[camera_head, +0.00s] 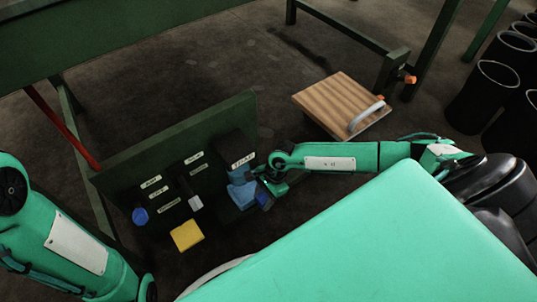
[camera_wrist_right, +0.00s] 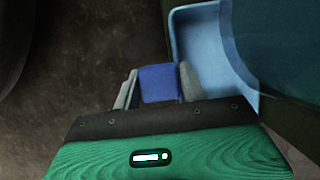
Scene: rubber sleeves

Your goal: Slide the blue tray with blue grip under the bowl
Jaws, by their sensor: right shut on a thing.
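The blue tray (camera_head: 244,196) sits low at the right end of a dark green panel; in the right wrist view its pale blue raised rim (camera_wrist_right: 193,45) shows. My right gripper (camera_head: 266,188) is at the tray's outer side. Its two fingers (camera_wrist_right: 159,88) are shut on the blue grip (camera_wrist_right: 159,82), one on each side. A dark blue-green curved shape (camera_wrist_right: 275,40), likely the bowl, covers part of the tray from above in the wrist view. In the head view a blue piece (camera_head: 238,176) above the tray may be the bowl. My left arm shows at left; its gripper does not.
The panel (camera_head: 150,160) has several white labels, a blue round knob (camera_head: 140,216), a whitish block (camera_head: 195,202) and a yellow square piece (camera_head: 187,235). A wooden board with a pale handle (camera_head: 340,103) lies behind my right arm. Black bins (camera_head: 485,95) stand far right.

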